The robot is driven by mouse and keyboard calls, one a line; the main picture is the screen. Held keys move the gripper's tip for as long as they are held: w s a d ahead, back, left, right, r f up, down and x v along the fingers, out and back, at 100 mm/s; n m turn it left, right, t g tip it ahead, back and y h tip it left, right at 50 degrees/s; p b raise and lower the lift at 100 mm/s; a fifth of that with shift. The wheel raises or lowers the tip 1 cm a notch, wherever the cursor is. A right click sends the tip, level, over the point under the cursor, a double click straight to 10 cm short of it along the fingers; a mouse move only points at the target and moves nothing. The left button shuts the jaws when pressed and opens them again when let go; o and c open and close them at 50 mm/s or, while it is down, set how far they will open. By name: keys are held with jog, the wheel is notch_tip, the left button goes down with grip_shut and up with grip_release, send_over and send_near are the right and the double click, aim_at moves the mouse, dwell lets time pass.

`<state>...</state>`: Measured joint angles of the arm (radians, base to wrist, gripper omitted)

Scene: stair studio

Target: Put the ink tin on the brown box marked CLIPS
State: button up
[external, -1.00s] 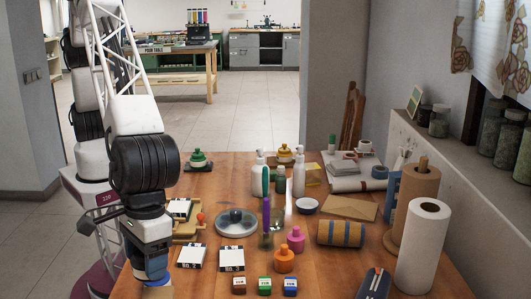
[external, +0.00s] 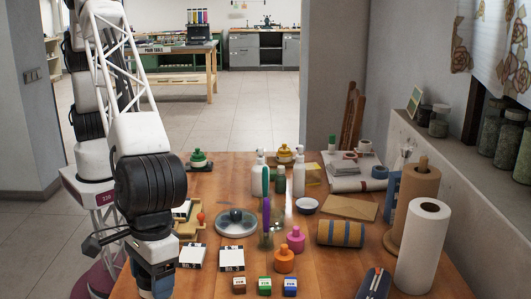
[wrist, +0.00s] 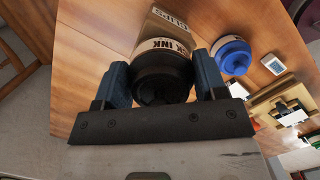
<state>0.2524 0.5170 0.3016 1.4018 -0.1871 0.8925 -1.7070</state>
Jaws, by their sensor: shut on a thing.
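My gripper (wrist: 162,72) is shut on the dark ink tin (wrist: 161,88), which has a pale label reading INK and sits between the two blue fingers. The brown box marked CLIPS (wrist: 169,18) shows just beyond the tin at the top of the wrist view. The tin overlaps the box there, and I cannot tell whether they touch. In the external view my gripper is low at the left, at the table's near left corner; my arm hides the tin and the box.
A blue round tin (wrist: 233,55) stands close right of my gripper in the wrist view. White marked cards (external: 231,260), small colored blocks (external: 265,286) and an orange bottle (external: 284,260) stand to the right. Paper rolls (external: 422,245) stand at the far right.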

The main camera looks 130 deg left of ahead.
jog(key=shift+f, duration=0.65)
jog(key=shift+f, duration=0.15)
jog(key=o, duration=1.2)
jog(key=shift+c, duration=0.2)
jog(key=r, duration=0.4)
jog(key=a+r, duration=0.1)
jog(key=r, duration=0.7)
jog(key=shift+a, duration=0.4)
jog(key=shift+r, duration=0.15)
